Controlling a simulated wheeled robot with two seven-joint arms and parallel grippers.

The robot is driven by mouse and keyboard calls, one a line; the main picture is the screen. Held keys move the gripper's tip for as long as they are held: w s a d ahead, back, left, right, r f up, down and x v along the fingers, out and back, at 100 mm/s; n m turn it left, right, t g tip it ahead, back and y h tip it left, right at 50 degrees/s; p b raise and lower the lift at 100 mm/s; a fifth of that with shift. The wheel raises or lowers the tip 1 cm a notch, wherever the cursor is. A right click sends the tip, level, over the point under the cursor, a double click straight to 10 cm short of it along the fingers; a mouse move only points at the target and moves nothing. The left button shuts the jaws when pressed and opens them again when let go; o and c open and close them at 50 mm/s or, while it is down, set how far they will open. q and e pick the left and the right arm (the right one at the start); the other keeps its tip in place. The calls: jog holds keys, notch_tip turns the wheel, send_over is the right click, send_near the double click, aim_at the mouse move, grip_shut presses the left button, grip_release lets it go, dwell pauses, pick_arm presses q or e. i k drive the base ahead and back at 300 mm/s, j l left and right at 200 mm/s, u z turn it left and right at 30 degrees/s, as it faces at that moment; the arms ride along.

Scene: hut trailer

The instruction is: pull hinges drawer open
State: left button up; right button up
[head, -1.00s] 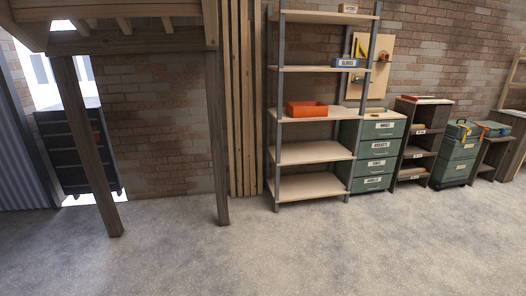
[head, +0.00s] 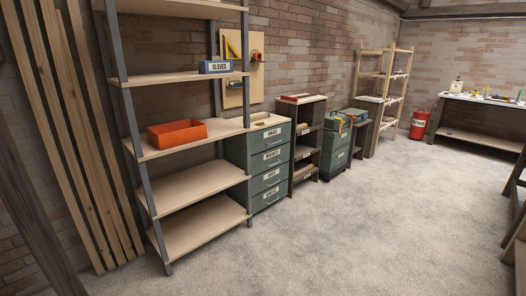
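A green drawer cabinet (head: 233,152) with several labelled drawers stands against the brick wall, just right of the tall shelf. All its drawers look shut. The labels are small; the top drawer (head: 272,137), the second drawer (head: 271,158), the third drawer (head: 270,178) and the bottom drawer (head: 269,195) each carry a white label that I cannot read surely, so I cannot tell which one is hinges. Neither of my grippers shows in the head view.
A tall shelf (head: 190,194) with an orange bin (head: 177,133) and a blue gloves box (head: 216,67) stands left of the cabinet. A dark open shelf unit (head: 305,148) and green toolboxes (head: 335,150) stand to its right. The concrete floor (head: 350,235) in front is clear.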

aim_at(265, 139)
jog(key=i+l+z, duration=0.15)
jog(key=i+z, duration=0.3)
jog(key=i, duration=0.45)
jog(key=i+j+z, duration=0.15)
jog(key=i+z, duration=0.3)
jog(key=i, duration=1.45)
jog(key=i+l+u, duration=0.15)
jog(key=i, duration=0.8)
